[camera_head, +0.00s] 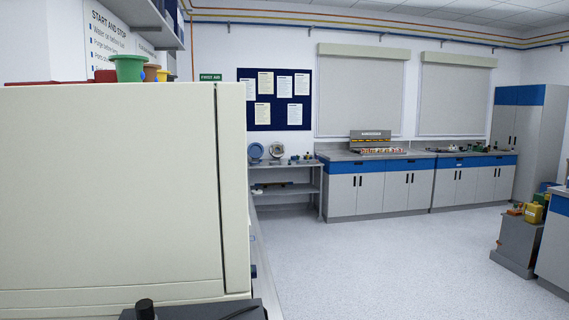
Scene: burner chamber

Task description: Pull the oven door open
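A large cream box, which looks like the oven (110,190), fills the left of the head view close to me, seen from one side. A narrow upright cream panel at its right edge, which looks like the oven door (234,190) edge-on, is divided from the body by a thin dark seam. The door looks shut; its front face and any handle are hidden. Neither gripper can be made out in this view. A dark flat part with a black knob (146,309) shows at the bottom edge; I cannot tell what it belongs to.
Coloured pots (128,68) stand on or behind the oven top, under a wall shelf (150,18). Benches with blue-trimmed cupboards (375,185) line the far wall. A grey pedestal (518,243) stands at the right. The floor (380,260) between is clear.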

